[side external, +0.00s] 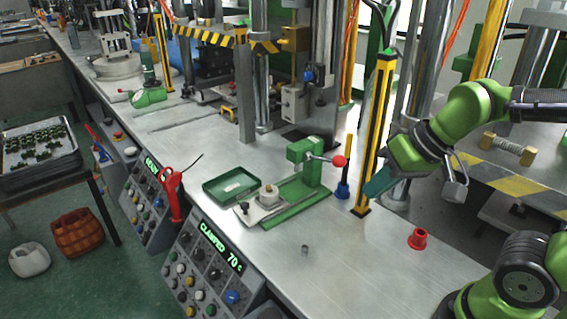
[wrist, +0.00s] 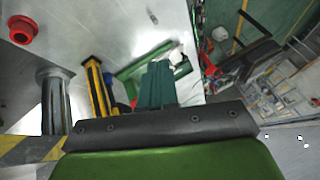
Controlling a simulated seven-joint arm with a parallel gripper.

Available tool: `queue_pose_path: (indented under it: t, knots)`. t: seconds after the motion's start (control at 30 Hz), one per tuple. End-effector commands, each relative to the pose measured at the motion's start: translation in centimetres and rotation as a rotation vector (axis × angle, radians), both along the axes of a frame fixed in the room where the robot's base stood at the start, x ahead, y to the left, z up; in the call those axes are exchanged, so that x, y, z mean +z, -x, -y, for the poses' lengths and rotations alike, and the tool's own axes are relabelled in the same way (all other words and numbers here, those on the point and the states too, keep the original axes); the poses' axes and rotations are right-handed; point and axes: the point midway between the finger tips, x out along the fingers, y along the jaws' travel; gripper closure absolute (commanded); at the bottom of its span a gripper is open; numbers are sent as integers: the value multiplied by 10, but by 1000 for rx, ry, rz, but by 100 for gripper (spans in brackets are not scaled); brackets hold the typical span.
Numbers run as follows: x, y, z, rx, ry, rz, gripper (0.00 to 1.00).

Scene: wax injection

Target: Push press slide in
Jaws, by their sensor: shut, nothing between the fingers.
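A small green press (side external: 305,165) with a red-knobbed lever stands on the metal bench. Its silver slide (side external: 258,214) sits on the green base rail, out to the left of the press head. The slide carries a pale block (side external: 268,194) and a dark knob (side external: 242,208). My gripper (side external: 376,186) has dark teal fingers and is to the right of the press, apart from it, beside the yellow-black post. In the wrist view my gripper (wrist: 157,82) is shut with nothing held, and it hides part of the green press base (wrist: 138,68).
A yellow-black post (side external: 374,130) and a blue-based bottle (side external: 343,188) stand between my gripper and the press. A green tray (side external: 231,186) lies behind the slide. A red cup (side external: 418,238) and a small metal piece (side external: 305,249) sit on the otherwise clear front bench.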

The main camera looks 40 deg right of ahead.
Motion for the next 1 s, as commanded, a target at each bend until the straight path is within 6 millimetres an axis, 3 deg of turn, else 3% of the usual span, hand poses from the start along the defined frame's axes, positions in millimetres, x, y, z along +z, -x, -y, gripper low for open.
queue_pose_path:
  t: [0.33, 0.6, 0.83, 0.93, 1.0]
  knots:
    - [-13, -109, -58, 485, 266, -168, 100]
    - [-56, -192, -118, 1064, 580, -246, 100]
    - [-101, -246, -172, 1666, 873, -305, 100]
    - [-100, -261, -181, 1879, 967, -316, 100]
    - [-88, -268, -180, 1980, 1010, -311, 100]
